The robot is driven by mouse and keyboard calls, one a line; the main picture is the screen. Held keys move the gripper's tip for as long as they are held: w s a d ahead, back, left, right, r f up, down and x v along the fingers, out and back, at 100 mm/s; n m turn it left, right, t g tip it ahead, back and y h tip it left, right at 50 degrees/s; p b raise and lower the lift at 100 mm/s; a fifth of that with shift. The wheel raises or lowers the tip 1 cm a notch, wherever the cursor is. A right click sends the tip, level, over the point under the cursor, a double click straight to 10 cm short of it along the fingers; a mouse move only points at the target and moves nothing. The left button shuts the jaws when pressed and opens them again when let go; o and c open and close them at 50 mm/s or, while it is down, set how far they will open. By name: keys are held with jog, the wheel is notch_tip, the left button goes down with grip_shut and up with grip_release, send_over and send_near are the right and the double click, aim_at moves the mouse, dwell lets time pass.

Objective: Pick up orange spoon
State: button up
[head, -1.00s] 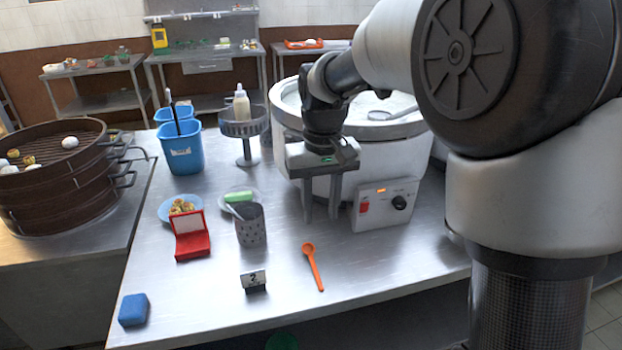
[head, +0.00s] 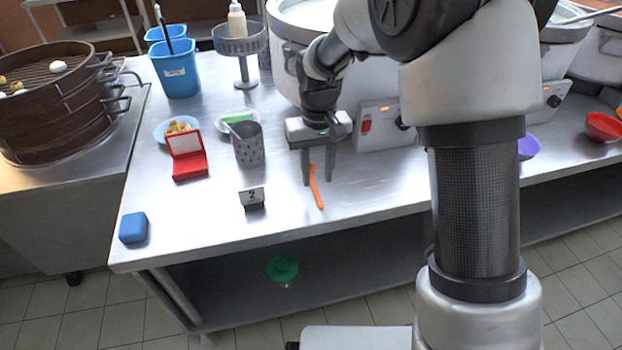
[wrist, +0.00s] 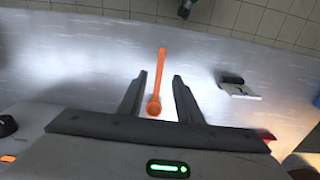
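The orange spoon (head: 317,189) lies on the steel table, its handle toward the table's front edge. My gripper (head: 318,183) is open above the bowl end of the spoon, its two fingers apart and pointing down. In the wrist view the spoon (wrist: 159,82) shows between the fingers, with its round bowl near the gripper (wrist: 157,80) and its handle running away from it. Nothing is held. In the head view the gripper partly hides the spoon's bowl. I cannot tell the exact height of the fingertips above the table.
A perforated grey cup (head: 248,150), an open red box (head: 189,164) and a blue block (head: 133,228) are further left. A white stockpot with a control box (head: 385,127) stands behind. The table front is clear.

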aim_at(316, 193)
jog(key=f, duration=0.1)
jog(key=f+b, duration=0.1)
jog(key=f, duration=0.3)
jog(key=shift+w+a, duration=0.1)
jog(key=shift+w, duration=0.15)
grip_shut()
